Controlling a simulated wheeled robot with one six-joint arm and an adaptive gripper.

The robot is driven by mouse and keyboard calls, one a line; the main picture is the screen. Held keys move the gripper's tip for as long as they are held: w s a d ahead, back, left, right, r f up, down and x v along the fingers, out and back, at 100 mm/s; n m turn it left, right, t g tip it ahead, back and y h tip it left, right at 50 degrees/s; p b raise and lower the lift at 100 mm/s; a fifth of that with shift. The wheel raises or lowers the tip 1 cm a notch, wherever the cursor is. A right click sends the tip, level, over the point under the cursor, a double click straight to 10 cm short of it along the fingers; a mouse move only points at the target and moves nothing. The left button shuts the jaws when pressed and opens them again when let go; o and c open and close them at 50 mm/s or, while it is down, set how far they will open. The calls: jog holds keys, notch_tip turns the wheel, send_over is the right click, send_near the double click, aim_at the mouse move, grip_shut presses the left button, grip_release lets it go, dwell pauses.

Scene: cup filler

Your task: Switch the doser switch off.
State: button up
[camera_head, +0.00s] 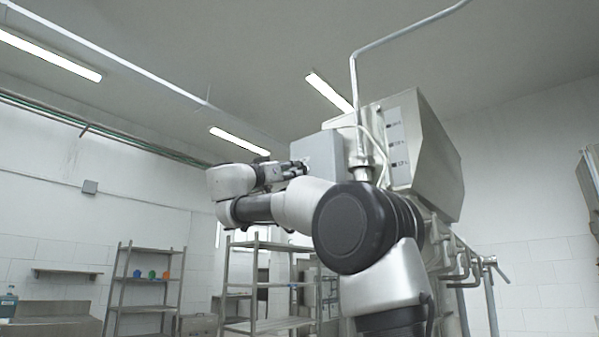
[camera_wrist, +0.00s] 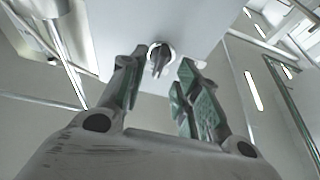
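The doser switch (camera_wrist: 160,57) is a dark rotary knob with a pale round collar. It sits on the face of a light grey box (camera_wrist: 185,22). The box also shows in the head view (camera_head: 319,152), where the knob cannot be made out. My gripper (camera_wrist: 163,65) is open, with its green-padded fingers on either side of the knob in the picture. Nothing is held. I cannot tell how far the fingertips are from the knob. In the head view my gripper (camera_head: 294,168) is close to the lower left of the box.
A steel hopper machine (camera_head: 437,150) stands right of the box, with a pipe (camera_head: 354,95) rising beside it. Metal racks (camera_head: 148,283) stand at the back left. The air left of my gripper is clear.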

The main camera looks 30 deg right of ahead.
jog(key=x, duration=0.4)
jog(key=shift+d, duration=0.15)
grip_shut()
